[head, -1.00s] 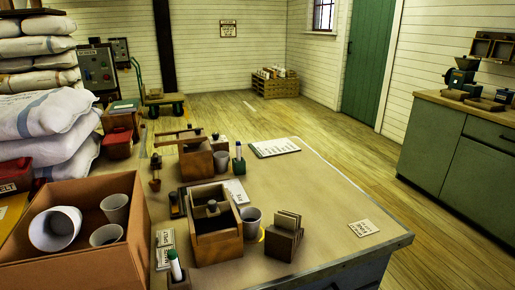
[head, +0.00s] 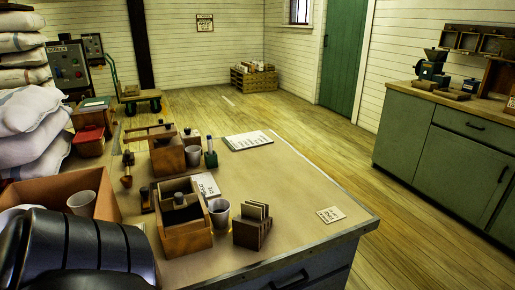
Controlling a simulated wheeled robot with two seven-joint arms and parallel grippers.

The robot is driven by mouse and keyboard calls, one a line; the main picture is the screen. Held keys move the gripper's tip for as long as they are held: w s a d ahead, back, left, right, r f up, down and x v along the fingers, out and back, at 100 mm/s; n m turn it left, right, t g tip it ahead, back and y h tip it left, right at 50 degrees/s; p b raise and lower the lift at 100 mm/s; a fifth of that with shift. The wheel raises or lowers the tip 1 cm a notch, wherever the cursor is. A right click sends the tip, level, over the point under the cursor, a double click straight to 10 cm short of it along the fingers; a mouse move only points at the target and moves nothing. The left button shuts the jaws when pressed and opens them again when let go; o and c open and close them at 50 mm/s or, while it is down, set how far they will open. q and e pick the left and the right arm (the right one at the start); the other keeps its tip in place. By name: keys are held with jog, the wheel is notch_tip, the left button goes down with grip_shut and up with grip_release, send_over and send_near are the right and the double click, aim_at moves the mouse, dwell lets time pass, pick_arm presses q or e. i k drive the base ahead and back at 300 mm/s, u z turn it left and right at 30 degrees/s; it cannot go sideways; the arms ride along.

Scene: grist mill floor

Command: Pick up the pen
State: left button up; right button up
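A pen-like item (head: 210,144) with a pale body and dark top stands upright in a small dark green holder (head: 211,160) on the table, right of a grey cup (head: 193,155). It is small, so I cannot tell for sure that it is the pen. A dark, ribbed link of my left arm fills the lower left corner and covers the table's near left part. Neither gripper shows, so I cannot see their fingers.
Wooden boxes (head: 186,240), a second cup (head: 219,211), a card rack (head: 252,228) and a cardboard box (head: 40,189) crowd the table's left half. A paper sheet (head: 248,140) and a card (head: 331,214) lie on its clearer right half (head: 290,185).

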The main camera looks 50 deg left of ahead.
aim_at(209, 138)
jog(key=i, duration=3.8)
jog(key=u, duration=2.9)
jog(key=i, duration=4.85)
jog(key=u, duration=3)
jog(key=i, duration=1.35)
jog(key=u, duration=0.05)
